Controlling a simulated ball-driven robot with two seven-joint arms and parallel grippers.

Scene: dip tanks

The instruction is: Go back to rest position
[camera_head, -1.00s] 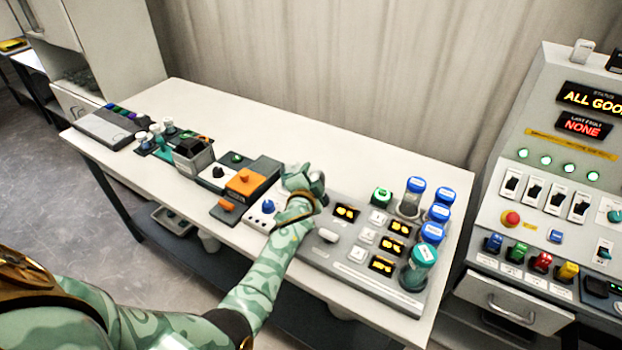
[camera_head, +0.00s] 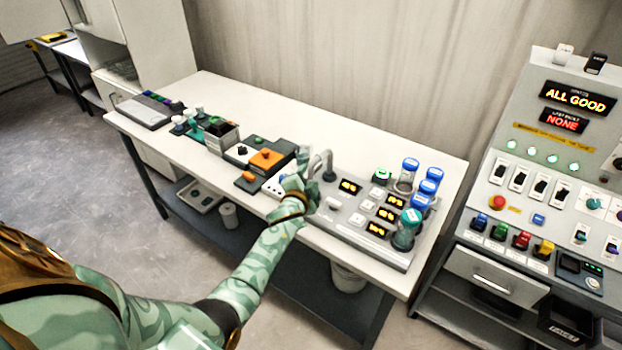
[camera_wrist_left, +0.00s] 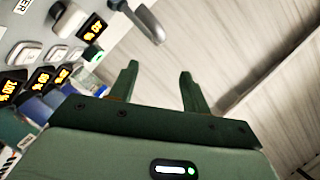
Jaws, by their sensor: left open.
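My left gripper (camera_head: 300,178) is in front of the near left part of the grey dip-tank panel (camera_head: 355,240), on a green camouflage-patterned arm. In the left wrist view its two dark green fingers (camera_wrist_left: 158,75) are apart with nothing between them. A grey curved spout (camera_head: 323,162) rises just beyond the hand; it also shows in the left wrist view (camera_wrist_left: 142,20) beyond the fingers, apart from them. My right gripper is in no view.
Blue-capped jars (camera_head: 428,187) and a teal-capped jar (camera_head: 405,232) stand on the panel's right side. An orange-topped box (camera_head: 266,160) and other small devices line the white table (camera_head: 270,105) to the left. A control console (camera_head: 520,190) stands at the right.

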